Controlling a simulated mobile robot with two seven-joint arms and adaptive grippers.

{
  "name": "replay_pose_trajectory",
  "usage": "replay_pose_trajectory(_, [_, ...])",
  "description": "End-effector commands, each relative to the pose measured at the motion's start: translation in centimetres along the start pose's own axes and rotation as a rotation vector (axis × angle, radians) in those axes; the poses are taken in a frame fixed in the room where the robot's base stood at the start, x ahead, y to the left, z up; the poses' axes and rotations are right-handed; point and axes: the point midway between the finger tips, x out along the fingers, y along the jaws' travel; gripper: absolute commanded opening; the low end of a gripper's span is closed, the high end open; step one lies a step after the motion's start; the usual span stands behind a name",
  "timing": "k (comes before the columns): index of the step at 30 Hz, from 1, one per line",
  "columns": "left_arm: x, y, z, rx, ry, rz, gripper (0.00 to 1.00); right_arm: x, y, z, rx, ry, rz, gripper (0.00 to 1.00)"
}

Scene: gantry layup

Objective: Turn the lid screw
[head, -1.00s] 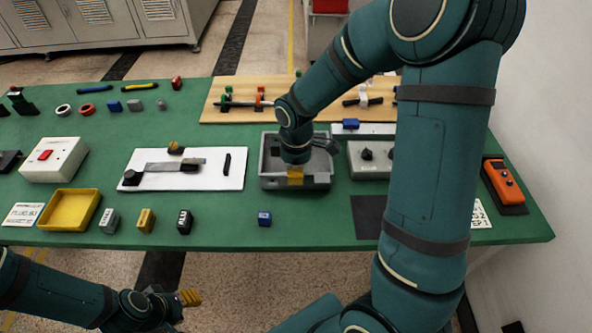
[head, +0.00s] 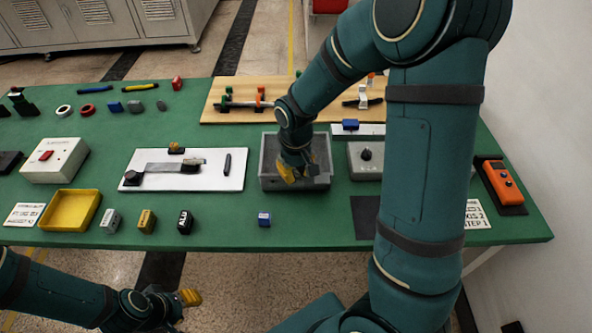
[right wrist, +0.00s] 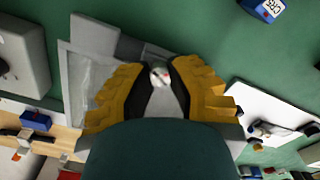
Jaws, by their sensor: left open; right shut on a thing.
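The grey box (head: 267,160) stands near the middle of the green table, under my right arm. My right gripper (head: 288,173) is over it, fingers down, with its yellow finger pads showing. In the right wrist view, the right gripper (right wrist: 160,85) has its two yellow-padded fingers on either side of a small pale round head with a slot-like line, the lid screw (right wrist: 160,76). It is shut on the screw. The screw is hidden in the head view. My left gripper (head: 188,298) is open and empty, low at the lower left, off the table's front edge.
A grey box with a black knob (head: 365,155) stands close to the right. A white board (head: 225,180) with a dark tool lies to the left. A small blue block (head: 264,219) sits in front. The yellow tray (head: 70,210) is at the left.

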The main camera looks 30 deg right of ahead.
Motion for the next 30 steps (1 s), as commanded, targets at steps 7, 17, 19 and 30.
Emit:
replay_pose_trajectory(7, [-0.7,0.2,0.1,0.0,-0.003,0.0,0.4,-0.1,-0.1,0.0,0.234,-0.001,0.0,0.0])
replay_pose_trajectory(17, [-1.9,0.7,0.2,-0.001,-0.009,0.0,0.4,-0.1,0.0,0.1,0.542,-0.003,0.002,0.0])
replay_pose_trajectory(19, [-2.1,0.8,0.2,-0.002,-0.01,0.0,0.4,-0.1,-0.1,0.1,0.599,-0.002,0.002,0.0])
replay_pose_trajectory(30, [-3.3,1.2,0.3,-0.003,-0.016,0.001,0.4,-0.1,0.0,0.1,0.828,-0.002,0.002,0.0])
